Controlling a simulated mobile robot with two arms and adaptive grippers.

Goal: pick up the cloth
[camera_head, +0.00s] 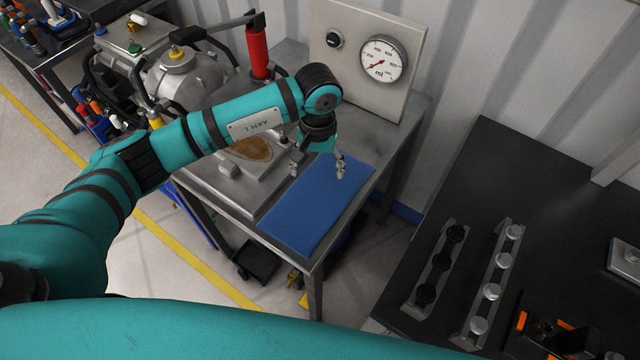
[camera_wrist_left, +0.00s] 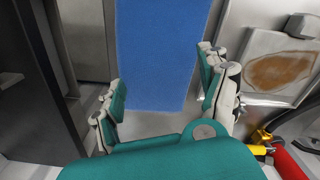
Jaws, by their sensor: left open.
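The blue cloth (camera_head: 317,213) lies flat on the front right part of the metal bench top. It also shows in the left wrist view as a blue strip (camera_wrist_left: 163,50) running up out of the frame. My left gripper (camera_head: 318,170) is over the cloth's far half, pointing down. In the left wrist view its two fingers (camera_wrist_left: 160,85) stand apart with nothing held between them. The cloth shows beyond and between the fingers. I cannot tell the exact height of the fingertips above the cloth. My right gripper is in neither view.
A plate with a brown stain (camera_head: 250,148) lies left of the cloth, near a red-handled tool (camera_head: 257,52) and the drive unit (camera_head: 190,80). A dark table with racks (camera_head: 437,262) stands at the right, across a gap.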

